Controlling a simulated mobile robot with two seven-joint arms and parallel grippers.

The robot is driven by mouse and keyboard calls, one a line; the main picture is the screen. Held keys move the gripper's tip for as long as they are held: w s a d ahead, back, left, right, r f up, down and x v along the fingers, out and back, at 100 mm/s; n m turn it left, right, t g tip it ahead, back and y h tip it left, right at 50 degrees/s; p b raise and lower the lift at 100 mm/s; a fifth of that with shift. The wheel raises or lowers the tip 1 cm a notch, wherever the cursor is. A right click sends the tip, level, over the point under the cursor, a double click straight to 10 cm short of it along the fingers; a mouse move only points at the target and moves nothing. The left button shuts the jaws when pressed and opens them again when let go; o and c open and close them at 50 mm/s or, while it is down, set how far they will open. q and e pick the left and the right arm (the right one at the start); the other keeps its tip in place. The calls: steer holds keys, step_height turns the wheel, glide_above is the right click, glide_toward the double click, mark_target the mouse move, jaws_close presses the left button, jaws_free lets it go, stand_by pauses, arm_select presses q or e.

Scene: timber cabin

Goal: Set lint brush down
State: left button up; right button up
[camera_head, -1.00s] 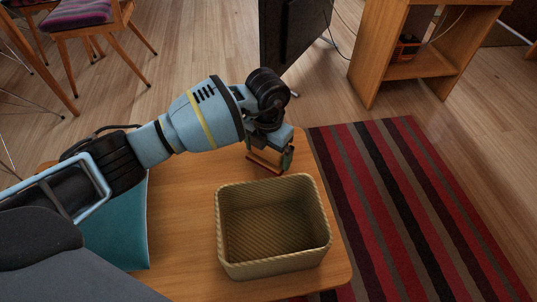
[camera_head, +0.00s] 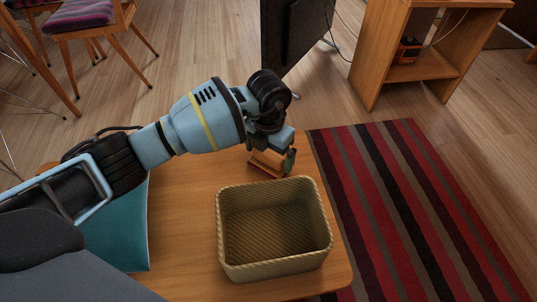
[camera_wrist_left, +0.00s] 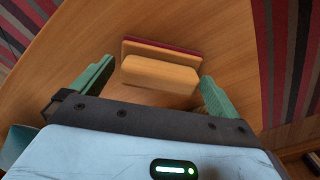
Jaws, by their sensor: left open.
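The lint brush, with a tan wooden handle and a dark red edge, lies at the far end of the wooden table (camera_head: 185,200). In the left wrist view the lint brush (camera_wrist_left: 160,72) sits between my two green fingers, with gaps on both sides. My left gripper (camera_head: 272,162) is open around it; the gripper also shows in the left wrist view (camera_wrist_left: 155,88). In the head view the fingers partly hide the brush. My right gripper is not in view.
A woven basket (camera_head: 274,272) stands on the table just in front of the left gripper. A teal object (camera_head: 120,232) lies at the left. A striped rug (camera_head: 415,205) covers the floor to the right. A wooden shelf unit (camera_head: 425,66) stands at the back right.

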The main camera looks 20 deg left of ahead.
mark_target(269, 153)
arm_select(q)
step_height(269, 153, up, 10)
steer(key=p, duration=0.3)
steer(key=shift+r, duration=0.45)
